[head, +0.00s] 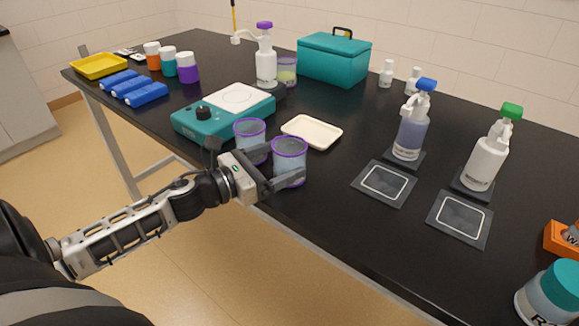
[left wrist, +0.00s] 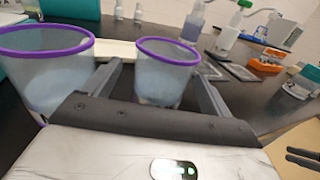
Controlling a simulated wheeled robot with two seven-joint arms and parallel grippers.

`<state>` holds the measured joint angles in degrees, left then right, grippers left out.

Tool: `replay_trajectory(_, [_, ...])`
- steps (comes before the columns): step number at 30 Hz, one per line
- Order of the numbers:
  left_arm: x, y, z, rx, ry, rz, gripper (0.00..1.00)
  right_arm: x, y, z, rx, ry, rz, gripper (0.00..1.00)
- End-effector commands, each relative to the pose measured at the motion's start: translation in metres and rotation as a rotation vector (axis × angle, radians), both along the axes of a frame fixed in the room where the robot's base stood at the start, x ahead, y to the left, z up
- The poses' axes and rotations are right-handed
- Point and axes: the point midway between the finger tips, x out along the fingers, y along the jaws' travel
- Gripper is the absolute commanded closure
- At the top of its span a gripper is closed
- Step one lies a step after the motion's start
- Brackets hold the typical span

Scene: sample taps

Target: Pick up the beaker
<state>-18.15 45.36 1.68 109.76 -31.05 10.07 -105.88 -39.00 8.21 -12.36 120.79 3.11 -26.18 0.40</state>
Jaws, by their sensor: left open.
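A clear bluish beaker with a purple rim (head: 289,158) stands upright near the table's front edge. My left gripper (head: 287,172) is open with its fingers on either side of this beaker. In the left wrist view the beaker (left wrist: 166,75) shows between the two fingers, with its lower part hidden by the gripper body. I cannot tell whether a finger touches it. A second, similar beaker (head: 249,136) stands just behind and to the left, outside the fingers; it looks large at the left of the left wrist view (left wrist: 42,75). Dark prongs at that view's right edge may be my right gripper.
A teal hotplate (head: 215,122) is behind the beakers, with a cream tray (head: 312,132) to their right. A third beaker (head: 287,72) with green liquid stands beside a purple-topped bottle (head: 265,62). Pump bottles and dark square pads (head: 385,183) are at right.

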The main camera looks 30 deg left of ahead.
Motion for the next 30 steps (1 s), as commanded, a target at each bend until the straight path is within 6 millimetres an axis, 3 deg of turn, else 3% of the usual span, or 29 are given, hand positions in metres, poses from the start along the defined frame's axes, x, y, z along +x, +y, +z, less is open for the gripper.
replay_trajectory(9, [0.036,-0.019,0.004,-0.001,-0.003,0.001,0.16,0.001,-0.002,0.009,-0.019,-0.003,0.005,0.64])
replay_trajectory(19, [0.041,-0.022,0.002,0.0,0.0,0.001,0.16,0.001,-0.002,0.007,-0.025,-0.001,0.009,0.64])
replay_trajectory(24, [0.041,-0.022,0.002,0.0,0.0,0.0,0.63,0.001,-0.002,0.007,-0.024,-0.001,0.009,0.64])
replay_trajectory(25, [0.041,-0.022,0.002,0.0,-0.001,0.0,0.67,0.001,-0.002,0.007,-0.024,-0.001,0.009,0.64])
replay_trajectory(30, [0.041,-0.022,0.003,0.0,-0.002,0.0,0.67,0.001,-0.002,0.007,-0.023,-0.001,0.009,0.64])
